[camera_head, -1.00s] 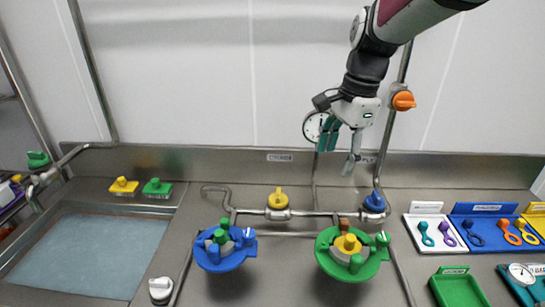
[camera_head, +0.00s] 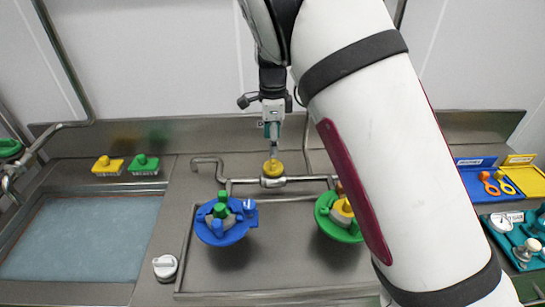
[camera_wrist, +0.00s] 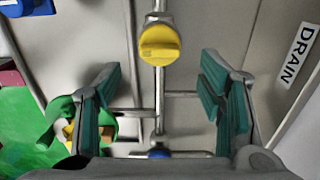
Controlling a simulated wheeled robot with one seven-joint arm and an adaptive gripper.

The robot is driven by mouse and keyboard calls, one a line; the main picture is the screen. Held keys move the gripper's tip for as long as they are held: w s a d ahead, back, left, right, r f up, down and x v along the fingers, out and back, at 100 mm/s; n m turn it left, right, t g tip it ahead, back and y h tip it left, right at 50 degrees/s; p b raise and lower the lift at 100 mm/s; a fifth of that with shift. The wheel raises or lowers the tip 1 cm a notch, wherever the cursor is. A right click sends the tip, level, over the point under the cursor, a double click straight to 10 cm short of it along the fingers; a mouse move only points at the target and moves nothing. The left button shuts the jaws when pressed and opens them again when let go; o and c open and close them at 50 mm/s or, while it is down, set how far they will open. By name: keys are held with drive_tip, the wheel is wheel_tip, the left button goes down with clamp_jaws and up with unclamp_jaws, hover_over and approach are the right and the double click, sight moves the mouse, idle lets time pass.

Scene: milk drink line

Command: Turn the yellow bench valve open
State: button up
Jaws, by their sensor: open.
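The yellow bench valve (camera_head: 272,169) sits on the horizontal steel pipe at the back of the bench, between the blue and green round fixtures. In the wrist view its round yellow knob (camera_wrist: 160,43) shows whole, and its raised ridge appears to lie across the pipe. My gripper (camera_head: 273,134) points down just above the knob in the head view. In the wrist view my gripper (camera_wrist: 162,88) is open, its teal pads wide apart and empty. The knob appears beyond the fingertips, near the midline between them. I cannot tell the exact height gap.
A blue round fixture (camera_head: 222,230) stands front left of the valve. A green one (camera_head: 325,211) stands front right, partly hidden by my arm. Yellow (camera_head: 108,168) and green (camera_head: 144,167) brushes lie left. A DRAIN label (camera_wrist: 297,55) is on the back panel.

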sight(273, 160)
wheel_tip(273, 160, down, 6)
drive_tip(key=shift+f, duration=0.25)
drive_tip(key=c, duration=1.1)
